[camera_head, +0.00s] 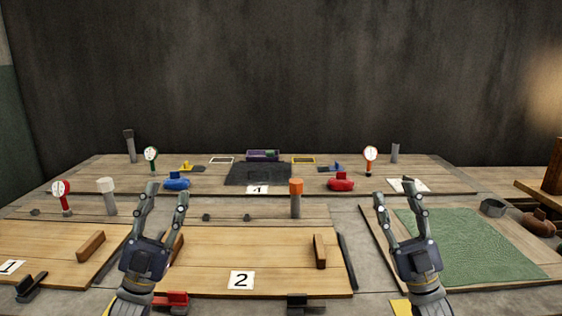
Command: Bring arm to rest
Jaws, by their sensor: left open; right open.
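My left gripper (162,190) is in the lower left of the head view, pointing up and away, with its two fingers apart and nothing between them. It hides part of the wooden board behind it. My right gripper (396,200) is in the lower right, in a like pose, also open and empty. It stands in front of the left edge of a board with a green mat (480,240). Both grippers look raised in front of the work table, and neither is seen holding anything.
Blue (176,184) and red (341,185) valve-like pieces and gauges (370,155) stand further back. A dark wall closes the rear.

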